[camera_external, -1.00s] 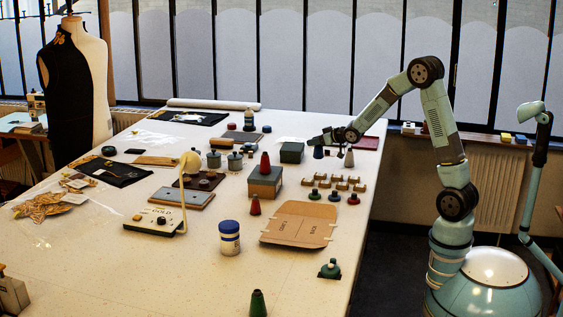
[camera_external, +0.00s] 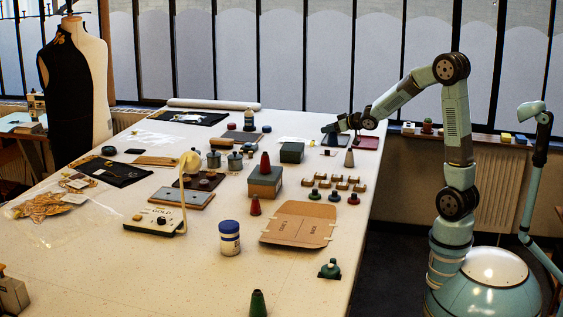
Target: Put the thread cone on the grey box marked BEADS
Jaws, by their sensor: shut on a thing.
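My gripper (camera_external: 329,129) is over the far right part of the table, shut on a dark thread cone (camera_external: 330,139). The cone is held above the tabletop; its outline blends with the dark patch behind it. A dark grey-green lidded box (camera_external: 291,153) stands to the left of my gripper, its top bare. A second grey-green box (camera_external: 265,177), on a brown lower part, stands nearer the camera with a red cone (camera_external: 265,162) on top. No BEADS lettering is readable on either box, so I cannot tell which bears it.
A grey-brown cone (camera_external: 349,158) stands just below my gripper in the picture. A maroon flat piece (camera_external: 367,143) lies right.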

